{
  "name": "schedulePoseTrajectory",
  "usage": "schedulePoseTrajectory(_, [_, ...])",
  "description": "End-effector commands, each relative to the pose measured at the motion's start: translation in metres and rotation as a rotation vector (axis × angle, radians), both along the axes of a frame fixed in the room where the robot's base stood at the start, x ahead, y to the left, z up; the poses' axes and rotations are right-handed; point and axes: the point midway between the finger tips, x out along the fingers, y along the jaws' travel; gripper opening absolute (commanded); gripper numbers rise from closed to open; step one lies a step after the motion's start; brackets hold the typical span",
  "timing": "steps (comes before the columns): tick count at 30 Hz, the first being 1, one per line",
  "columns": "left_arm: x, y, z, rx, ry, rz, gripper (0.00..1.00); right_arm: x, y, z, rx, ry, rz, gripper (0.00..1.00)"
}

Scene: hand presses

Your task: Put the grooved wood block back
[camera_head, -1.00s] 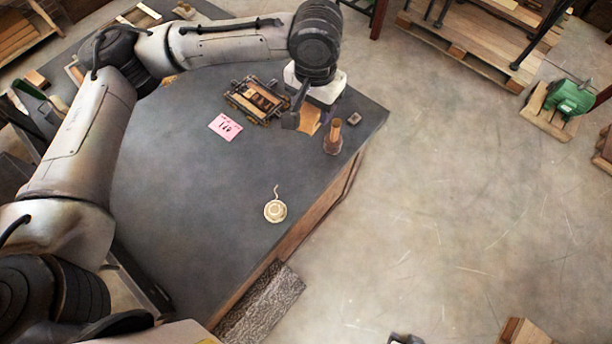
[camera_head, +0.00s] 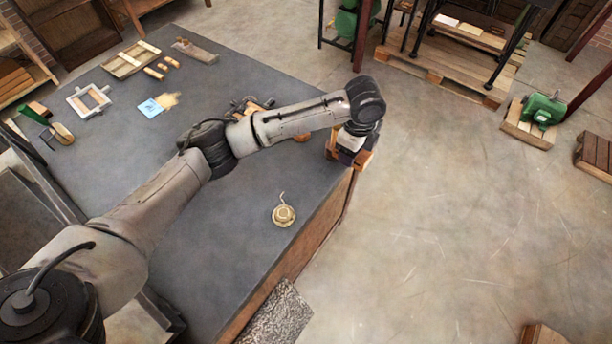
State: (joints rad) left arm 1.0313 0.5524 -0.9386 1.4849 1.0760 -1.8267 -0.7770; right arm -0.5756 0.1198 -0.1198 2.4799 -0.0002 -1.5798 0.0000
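My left gripper (camera_head: 351,157) points down at the right corner of the dark table (camera_head: 235,255). A light-brown wood block (camera_head: 364,159) shows right at its fingers and appears to be held there, at or just past the table edge. The block's groove is not clear, and the fingertips are mostly hidden. Another brown wooden piece (camera_head: 331,149) shows just left of the gripper; it may be the upright wooden-handled tool. My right gripper is out of view.
A round brass disc (camera_head: 284,215) lies near the front edge. My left forearm covers much of the mid-table and partly hides a dark wood-and-metal item (camera_head: 250,106). A blue note (camera_head: 151,107), a pale frame (camera_head: 89,101) and a wooden tray (camera_head: 131,59) lie at the far left.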

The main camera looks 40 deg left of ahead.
Motion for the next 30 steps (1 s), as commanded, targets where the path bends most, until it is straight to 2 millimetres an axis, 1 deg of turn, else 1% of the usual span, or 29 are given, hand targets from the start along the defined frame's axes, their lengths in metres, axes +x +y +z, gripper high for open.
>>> schedulePoseTrajectory(1, [0.002, 0.002, -0.012, -0.002, 0.003, -0.06, 0.27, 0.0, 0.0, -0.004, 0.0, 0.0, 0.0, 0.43])
schedulePoseTrajectory(6, [0.006, 0.008, -0.036, -0.003, 0.0, -0.245, 0.27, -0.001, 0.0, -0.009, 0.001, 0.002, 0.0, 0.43])
schedulePoseTrajectory(11, [0.007, 0.013, -0.048, -0.002, -0.001, -0.342, 0.27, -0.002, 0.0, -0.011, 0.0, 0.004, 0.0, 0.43])
schedulePoseTrajectory(14, [0.006, 0.02, -0.055, -0.001, 0.0, -0.369, 0.27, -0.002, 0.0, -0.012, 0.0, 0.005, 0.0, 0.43])
schedulePoseTrajectory(17, [0.0, 0.035, -0.066, 0.001, 0.001, -0.378, 0.27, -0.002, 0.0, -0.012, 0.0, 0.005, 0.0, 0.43])
schedulePoseTrajectory(24, [-0.017, 0.082, -0.095, 0.001, 0.0, -0.378, 0.27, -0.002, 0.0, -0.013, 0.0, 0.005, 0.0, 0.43])
schedulePoseTrajectory(30, [-0.027, 0.111, -0.114, 0.001, 0.0, -0.38, 0.27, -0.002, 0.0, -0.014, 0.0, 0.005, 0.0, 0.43])
